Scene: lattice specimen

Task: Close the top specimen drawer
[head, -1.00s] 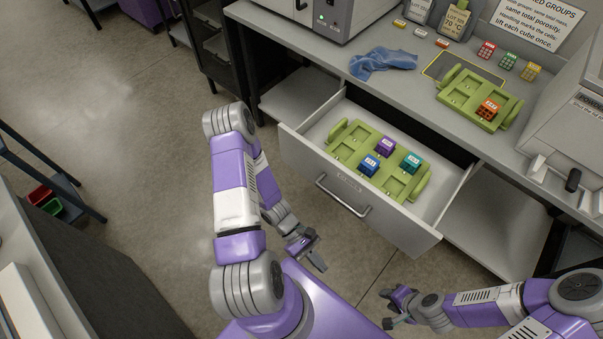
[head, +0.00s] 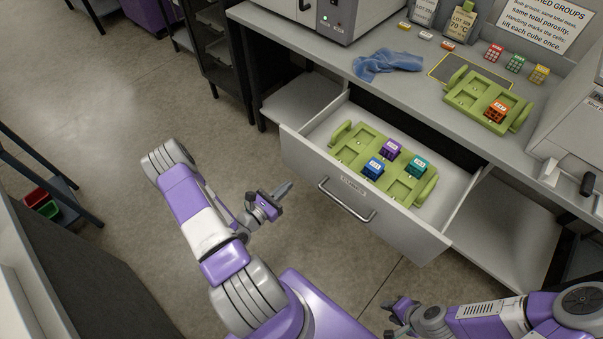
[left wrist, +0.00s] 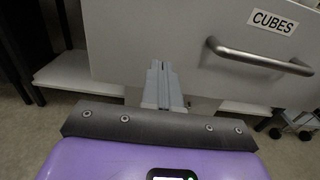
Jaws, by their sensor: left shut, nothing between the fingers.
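The top specimen drawer (head: 300,160) is pulled well out of the bench, with a bar handle (head: 347,202) on its front. In the left wrist view the drawer front (left wrist: 140,40) carries a CUBES label (left wrist: 273,22) above the handle (left wrist: 258,56). Inside lies a green tray (head: 345,155) with a purple cube (head: 390,148), a blue cube (head: 373,168) and a teal cube (head: 416,168). My left gripper (head: 284,190) is shut and empty, left of the handle, pointing at the drawer front; contact cannot be told. My right gripper (head: 392,318) is low, in front of the drawer; its jaw state is unclear.
Open floor (head: 110,110) lies left of the drawer.

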